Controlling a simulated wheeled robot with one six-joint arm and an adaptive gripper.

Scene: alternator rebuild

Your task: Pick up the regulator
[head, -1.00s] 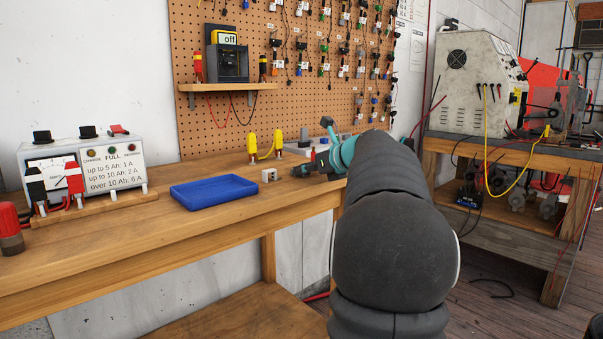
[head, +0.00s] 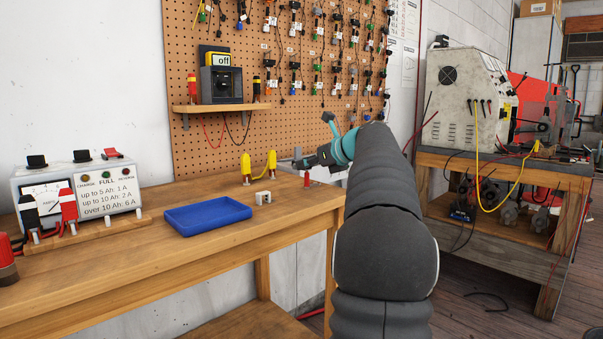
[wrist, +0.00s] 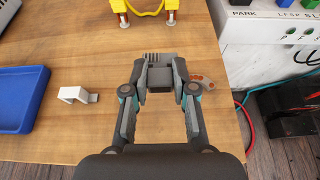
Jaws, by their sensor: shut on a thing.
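The regulator, a small dark grey block with a finned end, is between my fingertips in the wrist view (wrist: 158,58). My gripper (wrist: 159,82) is shut on it from both sides. In the head view my gripper (head: 306,162) is above the right part of the workbench, and it appears clear of the top. The fingers and the dark colours hide most of the regulator there.
On the workbench (head: 130,248) are a blue tray (head: 165,226), a small pale bracket (head: 263,198) and yellow-topped posts (head: 246,168). A grey and orange part (wrist: 204,82) lies near the bench's right edge. A charger (head: 75,190) stands left.

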